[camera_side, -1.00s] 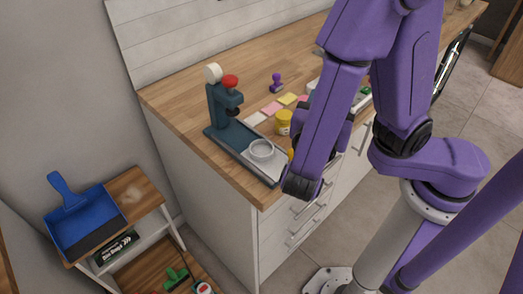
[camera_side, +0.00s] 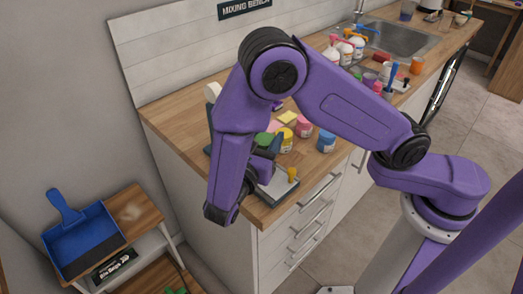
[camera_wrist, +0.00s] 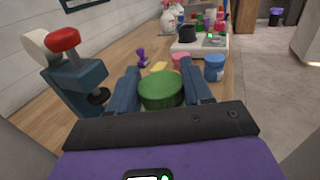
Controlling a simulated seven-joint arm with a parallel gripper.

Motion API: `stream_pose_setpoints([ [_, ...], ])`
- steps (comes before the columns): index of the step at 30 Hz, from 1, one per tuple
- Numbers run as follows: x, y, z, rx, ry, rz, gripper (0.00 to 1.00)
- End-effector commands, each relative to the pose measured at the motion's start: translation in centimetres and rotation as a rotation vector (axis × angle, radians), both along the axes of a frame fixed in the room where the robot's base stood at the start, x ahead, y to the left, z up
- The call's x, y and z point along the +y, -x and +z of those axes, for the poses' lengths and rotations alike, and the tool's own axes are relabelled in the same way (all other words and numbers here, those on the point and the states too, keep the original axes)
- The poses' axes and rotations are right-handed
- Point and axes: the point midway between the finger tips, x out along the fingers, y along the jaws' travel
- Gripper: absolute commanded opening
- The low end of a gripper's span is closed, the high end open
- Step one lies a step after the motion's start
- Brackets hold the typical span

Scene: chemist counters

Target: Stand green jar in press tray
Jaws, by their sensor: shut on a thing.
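My gripper (camera_wrist: 160,92) is shut on the green jar (camera_wrist: 160,89), one finger on each side of its ribbed top. In the side view the green jar (camera_side: 264,139) shows partly beside my dark fingers, near the counter's front left corner. Whether it touches anything below cannot be told. The press (camera_wrist: 75,75), dark teal with a red knob, stands left of my gripper in the wrist view. In the side view my arm hides most of it.
A yellow jar (camera_side: 287,139), pink jar (camera_side: 303,127) and blue jar (camera_side: 326,142) stand close by on the counter. Sticky notes (camera_side: 288,117) and a purple stamp-like item (camera_wrist: 142,56) lie behind. Bottles and a sink (camera_side: 395,38) are farther right.

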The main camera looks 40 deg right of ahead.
Motion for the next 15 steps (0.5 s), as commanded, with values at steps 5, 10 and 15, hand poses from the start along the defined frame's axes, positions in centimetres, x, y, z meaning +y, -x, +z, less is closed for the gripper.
stream_pose_setpoints([
  [5, 0.2, -0.6, -0.8, 0.001, 0.001, -0.001, 0.20],
  [10, 0.3, -0.7, -2.9, 0.002, 0.004, 0.000, 0.20],
  [15, 0.3, -0.7, -4.0, 0.001, 0.000, 0.001, 0.20],
])
